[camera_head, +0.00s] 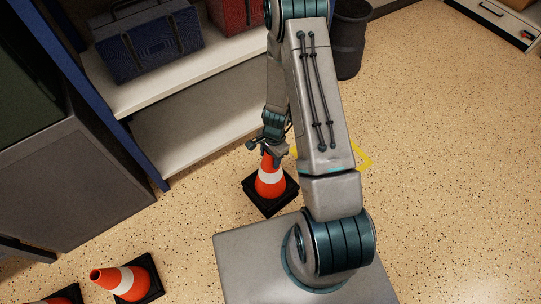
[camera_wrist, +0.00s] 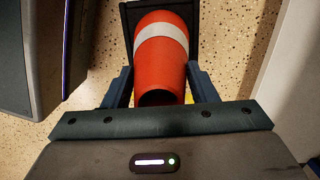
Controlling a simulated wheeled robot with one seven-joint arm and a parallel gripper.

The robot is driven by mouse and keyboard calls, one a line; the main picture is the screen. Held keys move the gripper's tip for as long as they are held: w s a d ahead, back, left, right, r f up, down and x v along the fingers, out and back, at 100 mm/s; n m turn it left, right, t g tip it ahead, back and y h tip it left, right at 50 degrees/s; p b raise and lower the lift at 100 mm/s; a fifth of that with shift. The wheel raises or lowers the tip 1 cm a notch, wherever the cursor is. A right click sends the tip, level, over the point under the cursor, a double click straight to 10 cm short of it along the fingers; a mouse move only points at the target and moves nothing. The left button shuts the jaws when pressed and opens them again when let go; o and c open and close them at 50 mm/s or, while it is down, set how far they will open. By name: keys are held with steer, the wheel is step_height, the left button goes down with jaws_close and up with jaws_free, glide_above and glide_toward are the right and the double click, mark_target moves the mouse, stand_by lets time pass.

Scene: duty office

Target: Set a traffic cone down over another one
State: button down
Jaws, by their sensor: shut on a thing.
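An orange traffic cone with a white band and a black square base (camera_head: 270,186) is upright below my gripper (camera_head: 270,147). In the wrist view, the fingers of my gripper (camera_wrist: 160,88) are shut on either side of this held cone (camera_wrist: 161,66), near its open top. I cannot tell whether its base touches the floor. A second cone (camera_head: 124,280) stands on the floor at the lower left. A third cone (camera_head: 62,296) is partly cut off at the bottom left edge.
A yellow floor marking (camera_head: 365,160) shows partly behind my arm. A shelf unit (camera_head: 185,130) with a blue case (camera_head: 150,42) and a red case (camera_head: 232,15) stands at the back. A grey cabinet (camera_head: 80,190) is at left, a dark bin (camera_head: 350,40) behind. The floor at right is clear.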

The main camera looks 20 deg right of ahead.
steer(key=shift+c, duration=2.4)
jaws_free()
step_height(320, 180, up, 14)
steer(key=d+p, duration=0.1)
steer(key=p, duration=0.4)
steer(key=shift+w+d+f, duration=0.15)
steer(key=shift+w+d, duration=0.1)
steer(key=shift+w, duration=0.15)
step_height(320, 180, up, 31)
steer(key=s+a+n+t+p, duration=0.25)
steer(key=n+p, duration=0.35)
steer(key=p, duration=0.7)
steer(key=s+r+n+p, duration=0.3)
steer(key=s+r+p, duration=0.3)
steer(key=r, duration=0.6)
steer(key=s+d+r+n+h+p, duration=0.1)
steer(key=s+r+n+p, duration=0.3)
steer(key=r, duration=0.8)
steer(key=shift+s+r+t+p, duration=0.2)
steer(key=shift+s+t+p, duration=0.25)
steer(key=shift+s+p, duration=0.6)
